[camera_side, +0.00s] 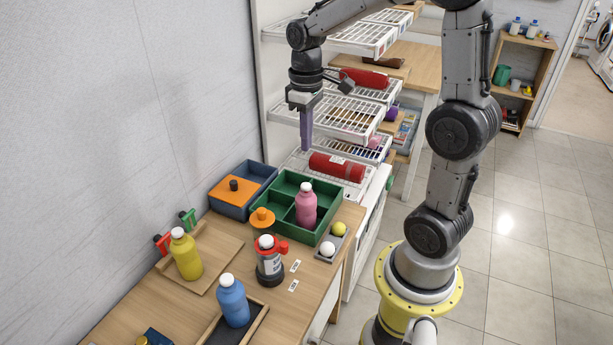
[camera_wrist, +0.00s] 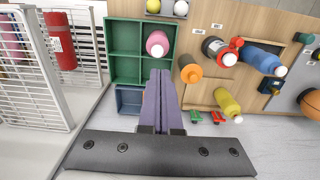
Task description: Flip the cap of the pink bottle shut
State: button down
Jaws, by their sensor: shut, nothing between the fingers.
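The pink bottle (camera_side: 306,208) stands upright in a compartment of the green divided box (camera_side: 283,184). A small white cap (camera_side: 306,187) shows at its top; I cannot tell how far its lid is tilted. In the wrist view the pink bottle (camera_wrist: 157,42) is seen from above, just beyond my fingertips, in the green box (camera_wrist: 125,70). My gripper (camera_side: 306,149) has long purple fingers pointing down. It is shut and empty, well above the box and apart from the bottle. The closed fingers also show in the wrist view (camera_wrist: 160,74).
Yellow (camera_side: 186,258) and blue (camera_side: 233,303) bottles and a red-collared bottle (camera_side: 269,262) stand nearer the front. A grey tray (camera_side: 331,243) holds two balls. White wire shelves (camera_side: 340,115) rise behind my gripper.

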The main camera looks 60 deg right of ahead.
aim_at(307, 187)
notch_tip(307, 187, down, 11)
jog(key=shift+r, duration=0.1)
dwell(0.3)
jog(key=shift+s+a+f, duration=0.1)
jog(key=shift+s+f, duration=0.1)
jog(key=shift+f, duration=1.15)
notch_tip(307, 187, up, 15)
jog(key=shift+w, duration=0.3)
jog(key=shift+r, duration=0.1)
